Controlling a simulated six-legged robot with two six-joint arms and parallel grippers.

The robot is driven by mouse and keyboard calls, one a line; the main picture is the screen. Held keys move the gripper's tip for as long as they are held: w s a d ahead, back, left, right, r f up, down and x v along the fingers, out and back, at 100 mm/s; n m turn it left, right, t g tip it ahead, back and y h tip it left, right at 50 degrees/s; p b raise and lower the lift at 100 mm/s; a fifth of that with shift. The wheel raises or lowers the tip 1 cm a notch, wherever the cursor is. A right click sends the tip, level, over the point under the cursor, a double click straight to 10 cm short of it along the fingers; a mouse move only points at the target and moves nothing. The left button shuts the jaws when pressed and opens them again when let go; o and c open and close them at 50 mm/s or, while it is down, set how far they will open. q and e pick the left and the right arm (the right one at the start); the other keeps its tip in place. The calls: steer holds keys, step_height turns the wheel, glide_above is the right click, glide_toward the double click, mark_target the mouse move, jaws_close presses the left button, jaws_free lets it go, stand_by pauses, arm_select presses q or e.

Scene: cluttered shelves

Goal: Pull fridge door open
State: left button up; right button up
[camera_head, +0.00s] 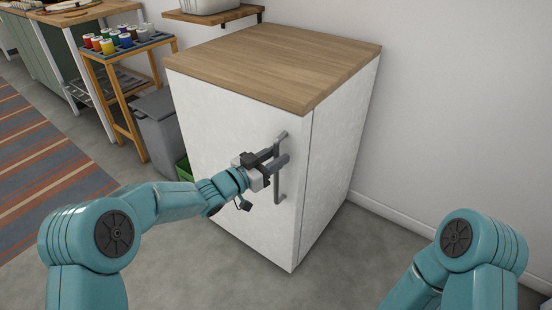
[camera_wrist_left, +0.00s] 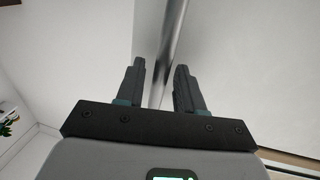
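The white fridge (camera_head: 230,130) with a wooden top stands in front of me, and its door looks closed. A grey vertical bar handle (camera_head: 279,188) is on the door's right side. My left gripper (camera_head: 280,157) is at the handle, with its fingers on either side of the bar. In the left wrist view the handle (camera_wrist_left: 174,45) runs between the two dark fingers (camera_wrist_left: 161,90), with visible gaps beside it, so the gripper is open around it. My right arm (camera_head: 460,250) shows at the lower right, but its gripper is out of view.
A grey bin (camera_head: 158,130) and a green crate (camera_head: 184,168) stand left of the fridge. A wooden stand (camera_head: 120,95) with several coloured jars is behind them. A wall (camera_head: 460,110) is close on the right. Grey floor (camera_head: 240,280) is clear in front.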

arm_select(q)
steer(key=shift+w+d, duration=0.2)
steer(key=shift+d, duration=0.05)
jaws_close()
